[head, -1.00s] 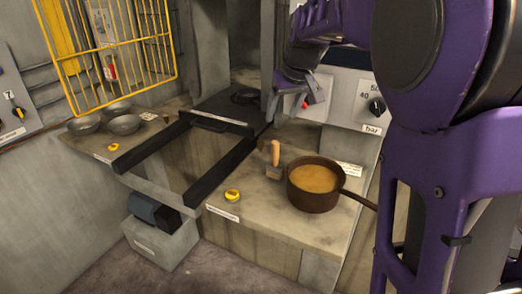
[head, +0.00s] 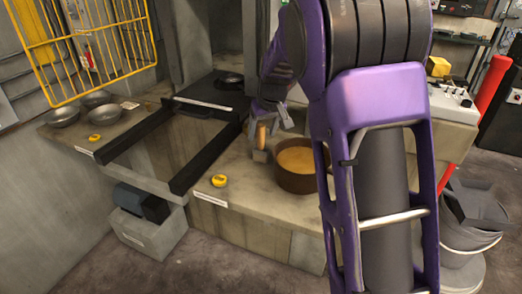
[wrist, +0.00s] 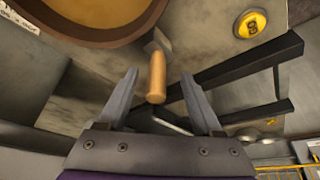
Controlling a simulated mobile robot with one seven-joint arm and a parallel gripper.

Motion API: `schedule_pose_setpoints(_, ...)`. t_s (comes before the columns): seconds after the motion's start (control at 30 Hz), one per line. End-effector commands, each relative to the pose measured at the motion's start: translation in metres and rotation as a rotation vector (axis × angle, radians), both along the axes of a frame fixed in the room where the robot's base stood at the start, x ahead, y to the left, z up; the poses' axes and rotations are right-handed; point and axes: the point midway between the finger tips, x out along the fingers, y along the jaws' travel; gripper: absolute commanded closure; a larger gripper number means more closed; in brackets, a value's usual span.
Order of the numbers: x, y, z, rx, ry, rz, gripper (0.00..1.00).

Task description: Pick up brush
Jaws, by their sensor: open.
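The brush (head: 261,137) stands on the counter with its pale wooden handle up and its grey head down, left of the brown pot (head: 297,184). My gripper (head: 271,113) is open and empty, close to the top of the handle. In the wrist view the brush handle (wrist: 157,80) shows between the two spread fingertips of my gripper (wrist: 160,73), with a gap on each side. Its grey head lies farther off, beside the pot wall (wrist: 125,36). My arm hides the right part of the pot in the head view.
A yellow round button (head: 218,181) sits on the counter (head: 240,193) at front left. Black rails (head: 205,158) run left of the brush. Several metal bowls (head: 100,99) stand at the far left under a yellow grate (head: 85,47). A grey bin (head: 470,215) stands right.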

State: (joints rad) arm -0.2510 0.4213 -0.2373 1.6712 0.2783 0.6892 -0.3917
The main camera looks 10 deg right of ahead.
Motion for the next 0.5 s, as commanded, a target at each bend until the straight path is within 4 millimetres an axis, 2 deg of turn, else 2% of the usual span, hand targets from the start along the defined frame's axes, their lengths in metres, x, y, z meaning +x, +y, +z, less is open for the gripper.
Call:
schedule_pose_setpoints(0.27,0.016,0.001,-0.038,0.000,0.004,-0.001,0.33)
schedule_pose_setpoints(0.5,0.020,0.002,-0.045,0.000,0.000,0.001,0.33)
